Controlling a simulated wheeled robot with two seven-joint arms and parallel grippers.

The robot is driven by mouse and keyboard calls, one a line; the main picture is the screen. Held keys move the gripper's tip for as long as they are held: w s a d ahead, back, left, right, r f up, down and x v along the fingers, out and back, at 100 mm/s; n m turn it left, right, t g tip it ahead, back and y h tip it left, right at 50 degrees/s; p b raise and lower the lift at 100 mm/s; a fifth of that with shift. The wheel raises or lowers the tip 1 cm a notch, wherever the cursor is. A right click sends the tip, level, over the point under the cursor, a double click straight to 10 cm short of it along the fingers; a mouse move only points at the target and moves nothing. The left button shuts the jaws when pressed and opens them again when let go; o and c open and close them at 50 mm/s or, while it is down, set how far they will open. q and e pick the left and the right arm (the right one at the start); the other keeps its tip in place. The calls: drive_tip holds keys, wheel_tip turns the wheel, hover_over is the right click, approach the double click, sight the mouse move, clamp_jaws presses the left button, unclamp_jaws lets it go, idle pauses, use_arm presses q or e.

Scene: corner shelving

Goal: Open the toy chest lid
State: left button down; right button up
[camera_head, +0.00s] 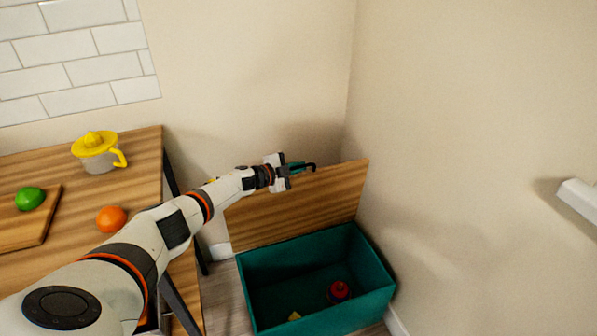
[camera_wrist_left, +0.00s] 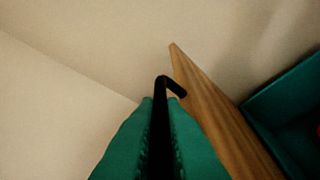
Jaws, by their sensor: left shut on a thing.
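The teal toy chest (camera_head: 374,292) stands on the floor in the corner. Its wooden lid (camera_head: 310,208) is raised and stands steeply above the back of the chest, so the inside shows. My left gripper (camera_head: 296,168) is at the lid's upper edge, its arm reaching in from the left. In the left wrist view, its teal fingers (camera_wrist_left: 160,135) are shut on a black handle (camera_wrist_left: 160,95), with the lid (camera_wrist_left: 215,105) just to the right. A bit of the handle also shows beyond the fingers in the head view (camera_head: 311,166). My right gripper is out of view.
A red object (camera_head: 338,291) and a small yellow one (camera_head: 294,316) lie inside the chest. A wooden table (camera_head: 140,150) at left holds a yellow-topped juicer (camera_head: 97,153), an orange (camera_head: 111,219) and a green fruit (camera_head: 30,198) on a board. Walls close in behind and right.

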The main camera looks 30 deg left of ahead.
use_arm(q)
drive_tip(key=shift+w+a+r, duration=0.1)
drive_tip(key=shift+w+a, duration=0.15)
drive_tip(key=c, duration=1.5)
unclamp_jaws()
